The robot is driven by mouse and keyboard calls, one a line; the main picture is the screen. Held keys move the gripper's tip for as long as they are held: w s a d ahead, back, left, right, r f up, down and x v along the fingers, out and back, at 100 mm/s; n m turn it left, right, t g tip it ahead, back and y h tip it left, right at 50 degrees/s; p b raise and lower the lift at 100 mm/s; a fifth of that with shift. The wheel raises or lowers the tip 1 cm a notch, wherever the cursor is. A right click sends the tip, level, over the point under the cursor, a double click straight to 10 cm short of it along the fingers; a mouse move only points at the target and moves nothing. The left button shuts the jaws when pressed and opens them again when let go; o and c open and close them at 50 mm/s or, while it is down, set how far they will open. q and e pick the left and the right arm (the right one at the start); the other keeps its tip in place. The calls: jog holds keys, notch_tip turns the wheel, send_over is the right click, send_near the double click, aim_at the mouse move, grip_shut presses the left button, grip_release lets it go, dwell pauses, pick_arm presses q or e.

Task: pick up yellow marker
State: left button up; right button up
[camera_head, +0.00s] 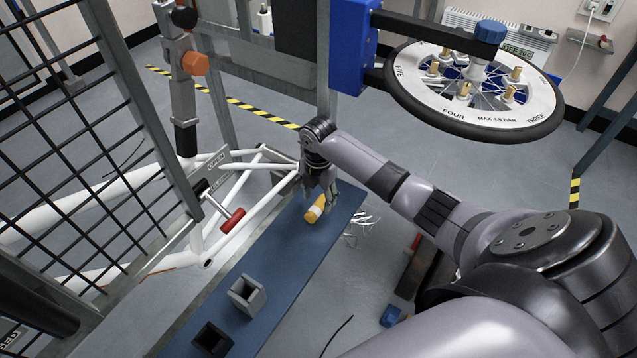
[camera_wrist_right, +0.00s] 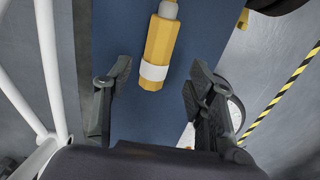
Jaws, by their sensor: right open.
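The yellow marker (camera_head: 316,209) lies on the blue bench top (camera_head: 300,245), near its far end. It has a hexagonal yellow body with a white band. My right gripper (camera_head: 322,195) is just above it in the head view, with the fingers close to the marker. In the right wrist view the marker (camera_wrist_right: 158,52) lies ahead of the fingertips, between their lines. My right gripper (camera_wrist_right: 155,82) is open and empty, one finger on each side. My left gripper is not in view.
A white bicycle frame (camera_head: 217,181) with a red-handled tool (camera_head: 232,221) stands close left of the bench. Grey (camera_head: 247,294) and black (camera_head: 212,339) square holders sit at the bench's near end. A labelled wheel (camera_head: 470,92) hangs at upper right.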

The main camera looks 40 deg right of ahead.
aim_at(317, 206)
jog(key=f, duration=0.4)
jog(key=shift+w+a+f, duration=0.1)
jog(key=shift+a+f, duration=0.1)
jog(key=shift+f, duration=0.1)
grip_shut()
dwell(0.4)
